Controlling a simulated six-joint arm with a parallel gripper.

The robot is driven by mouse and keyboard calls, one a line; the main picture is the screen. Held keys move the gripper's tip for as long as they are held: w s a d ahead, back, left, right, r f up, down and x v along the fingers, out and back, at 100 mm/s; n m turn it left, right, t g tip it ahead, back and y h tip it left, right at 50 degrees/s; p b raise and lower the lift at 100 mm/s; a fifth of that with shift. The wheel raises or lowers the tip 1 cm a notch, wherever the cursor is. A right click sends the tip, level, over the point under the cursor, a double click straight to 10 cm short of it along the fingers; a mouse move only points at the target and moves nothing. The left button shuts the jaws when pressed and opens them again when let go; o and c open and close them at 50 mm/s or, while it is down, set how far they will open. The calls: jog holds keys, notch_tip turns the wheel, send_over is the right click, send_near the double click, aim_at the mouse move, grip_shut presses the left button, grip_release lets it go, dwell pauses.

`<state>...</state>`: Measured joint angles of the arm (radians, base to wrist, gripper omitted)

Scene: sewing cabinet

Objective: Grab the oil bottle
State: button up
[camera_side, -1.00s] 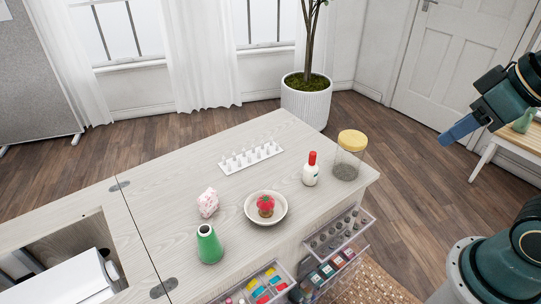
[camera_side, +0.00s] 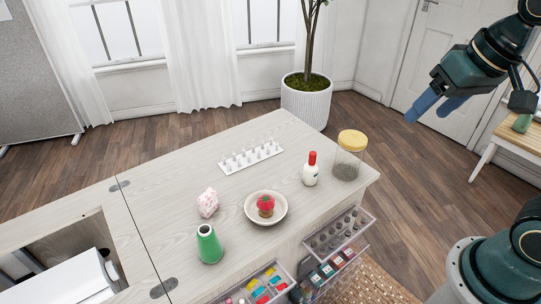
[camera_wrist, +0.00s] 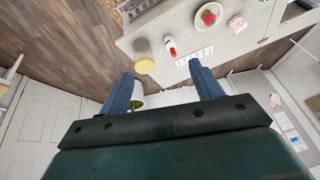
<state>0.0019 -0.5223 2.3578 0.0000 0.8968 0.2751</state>
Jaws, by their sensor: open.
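The oil bottle (camera_side: 310,170) is small and white with a red cap. It stands upright on the cabinet top, near its right end. In the wrist view the bottle (camera_wrist: 170,46) shows ahead of the jaws, its red cap toward them. My gripper (camera_side: 428,108) has two blue fingers, spread apart with nothing between them. It is in the air to the right of the cabinet, well above and away from the bottle. In the wrist view my gripper (camera_wrist: 165,84) shows both fingertips.
A glass jar with a yellow lid (camera_side: 349,155) stands close to the bottle's right. A bowl with a strawberry pincushion (camera_side: 266,220), a white spool rack (camera_side: 251,158), a green thread cone (camera_side: 209,244) and a pink-white object (camera_side: 208,203) share the cabinet top (camera_side: 160,205). Open drawers (camera_side: 338,238) jut out in front.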

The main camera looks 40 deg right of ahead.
jog(key=w+f+m+g, duration=0.1)
jog(key=w+m, duration=0.3)
jog(key=w, duration=0.5)
jog(key=m+g, duration=0.4)
jog(key=m, duration=0.8)
send_over(314, 153)
notch_tip(314, 153, down, 18)
jog(key=shift+a, duration=0.1)
jog(key=shift+f, duration=0.1)
jog(key=shift+f, duration=4.15)
